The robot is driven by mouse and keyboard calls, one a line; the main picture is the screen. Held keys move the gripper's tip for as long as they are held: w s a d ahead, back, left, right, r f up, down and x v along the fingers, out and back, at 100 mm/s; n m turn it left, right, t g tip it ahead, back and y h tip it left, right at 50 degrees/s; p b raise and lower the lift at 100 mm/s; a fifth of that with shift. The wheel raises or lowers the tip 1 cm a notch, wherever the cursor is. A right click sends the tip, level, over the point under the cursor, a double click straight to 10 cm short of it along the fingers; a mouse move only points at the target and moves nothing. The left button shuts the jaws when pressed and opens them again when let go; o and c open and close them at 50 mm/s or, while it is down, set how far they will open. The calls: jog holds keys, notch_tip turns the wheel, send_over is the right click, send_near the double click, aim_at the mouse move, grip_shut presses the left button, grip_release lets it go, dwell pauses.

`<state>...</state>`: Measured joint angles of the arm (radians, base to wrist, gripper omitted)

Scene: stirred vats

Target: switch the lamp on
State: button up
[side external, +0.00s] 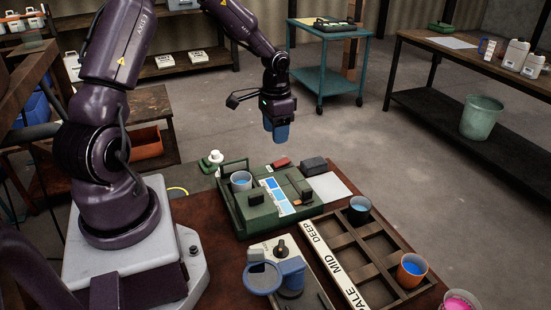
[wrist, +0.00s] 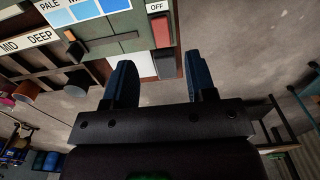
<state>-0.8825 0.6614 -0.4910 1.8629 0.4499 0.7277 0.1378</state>
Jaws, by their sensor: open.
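My gripper (side external: 277,132) is open and empty, pointing down above the back of the work table. In the wrist view its two blue fingers (wrist: 162,72) are spread apart. A red switch piece (side external: 281,163) lies at the back edge of the green device; in the wrist view the red piece (wrist: 161,32) has a white label reading OFF beside it. A dark block (side external: 313,166) is next to it and shows between my fingers in the wrist view (wrist: 165,66). My fingers are above them, apparently not touching. I cannot tell for certain which thing is the lamp.
The green device (side external: 238,217) carries a cup with blue liquid (side external: 241,181) and a blue colour strip. A wooden rack (side external: 352,240) labelled DEEP and MID holds cups. A small white-topped object (side external: 215,157) stands behind left. A blue ring device (side external: 263,278) stands in front.

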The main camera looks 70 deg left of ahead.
aim_at(275, 164)
notch_tip(275, 164, down, 9)
dwell(0.3)
